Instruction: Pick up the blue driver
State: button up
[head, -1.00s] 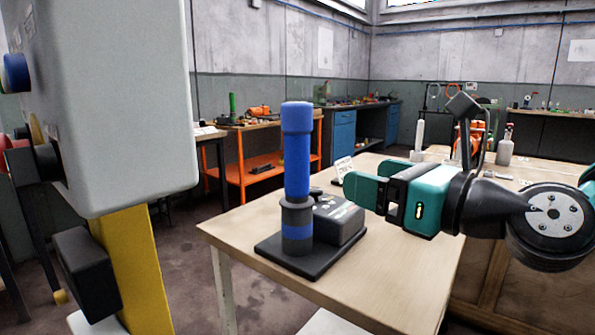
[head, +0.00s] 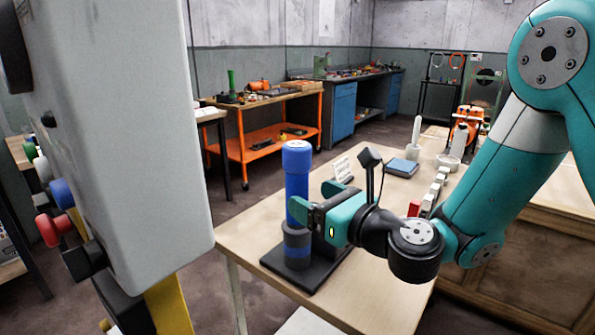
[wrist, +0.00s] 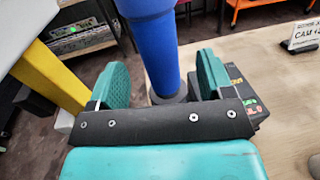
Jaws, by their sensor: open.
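The blue driver (head: 297,180) stands upright in a dark grey holder on a black base plate (head: 283,276) near the left corner of the wooden table. My gripper (head: 318,200) comes from the right at about the middle height of the driver. In the wrist view the driver (wrist: 154,45) rises between the two open teal fingers (wrist: 162,85), with a gap showing on each side. The fingers are not closed on it. The driver's lower end is hidden by the holder and by my gripper's palm.
A grey machine box (head: 110,130) on a yellow post stands close at the left. A white sign card (head: 343,168), a blue box (head: 402,167) and a row of small blocks (head: 434,190) sit farther back on the table. An orange bench (head: 262,150) is behind.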

aim_at(305, 191)
jog(key=shift+w+a, duration=0.4)
jog(key=p+x, duration=0.4)
jog(key=p, duration=0.1)
jog(key=shift+a+r+p, duration=0.2)
jog(key=shift+r+p, duration=0.1)
jog(key=shift+r, duration=0.1)
jog(key=shift+w+a+f, duration=0.25)
jog(key=shift+w, duration=0.15)
jog(key=shift+r, duration=0.1)
jog(key=c, duration=1.2)
jog(key=shift+o, duration=0.2)
